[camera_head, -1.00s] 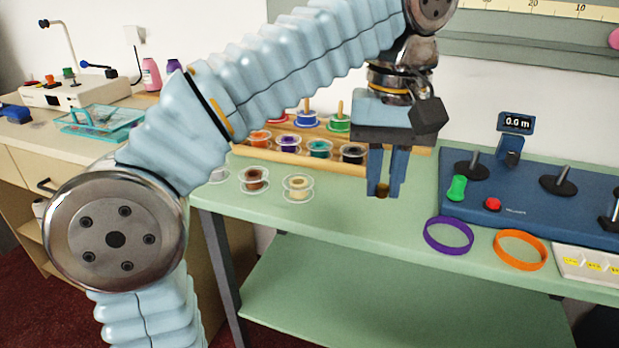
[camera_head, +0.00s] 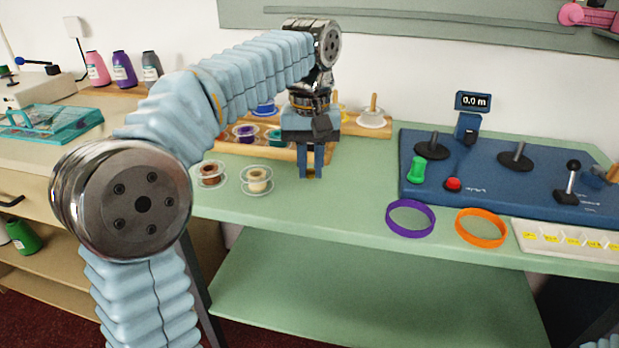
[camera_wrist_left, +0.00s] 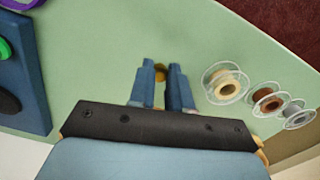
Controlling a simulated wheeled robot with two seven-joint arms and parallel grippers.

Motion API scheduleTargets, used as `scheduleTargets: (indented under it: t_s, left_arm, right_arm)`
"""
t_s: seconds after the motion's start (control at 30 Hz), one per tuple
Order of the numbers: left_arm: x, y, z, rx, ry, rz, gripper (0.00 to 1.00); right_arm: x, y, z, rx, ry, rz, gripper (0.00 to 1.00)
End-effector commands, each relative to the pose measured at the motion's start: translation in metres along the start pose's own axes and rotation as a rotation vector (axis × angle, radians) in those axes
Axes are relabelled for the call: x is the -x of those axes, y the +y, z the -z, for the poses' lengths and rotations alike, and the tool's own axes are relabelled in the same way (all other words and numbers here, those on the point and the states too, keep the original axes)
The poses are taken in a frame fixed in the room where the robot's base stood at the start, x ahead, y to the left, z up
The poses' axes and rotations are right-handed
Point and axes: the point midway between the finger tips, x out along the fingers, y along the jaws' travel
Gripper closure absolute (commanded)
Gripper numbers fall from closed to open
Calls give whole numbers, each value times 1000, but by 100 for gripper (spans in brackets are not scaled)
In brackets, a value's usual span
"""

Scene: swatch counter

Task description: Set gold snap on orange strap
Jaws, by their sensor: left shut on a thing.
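The orange strap (camera_head: 481,241) is a closed ring lying on the green counter, right of the purple strap (camera_head: 396,230). My left gripper (camera_head: 311,174) is shut on the small gold snap, which shows between its fingertips in the left wrist view (camera_wrist_left: 159,73). The gripper points down, left of both straps and right of the cream spool (camera_head: 257,186). It is close above the counter or near it; I cannot tell the exact gap. The fingers hide most of the snap. Nothing visible lies inside the orange strap. My right gripper is not in view.
A blue control panel (camera_head: 480,200) with levers and a green knob (camera_head: 417,170) stands behind the straps. A white labelled tray (camera_head: 565,240) is right of the orange strap. A spool rack (camera_head: 240,150) stands behind my gripper. Bare counter lies between gripper and straps.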

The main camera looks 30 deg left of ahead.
Motion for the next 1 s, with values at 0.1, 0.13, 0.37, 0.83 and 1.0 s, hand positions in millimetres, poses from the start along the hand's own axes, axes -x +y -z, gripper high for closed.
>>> scheduleTargets:
  t_s: [0.1,0.13,0.37,0.83,1.0]
  left_arm:
    - [-24,-2,3,-1,-2,2,100]
    - [-28,-2,3,0,-2,2,100]
    - [-34,-2,3,0,0,0,100]
    - [-37,-1,3,0,0,0,56]
    - [-37,-1,3,0,0,0,56]
  right_arm:
    - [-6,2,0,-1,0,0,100]
    - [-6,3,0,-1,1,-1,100]
    - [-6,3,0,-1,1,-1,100]
    - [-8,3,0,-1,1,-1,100]
    - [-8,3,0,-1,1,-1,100]
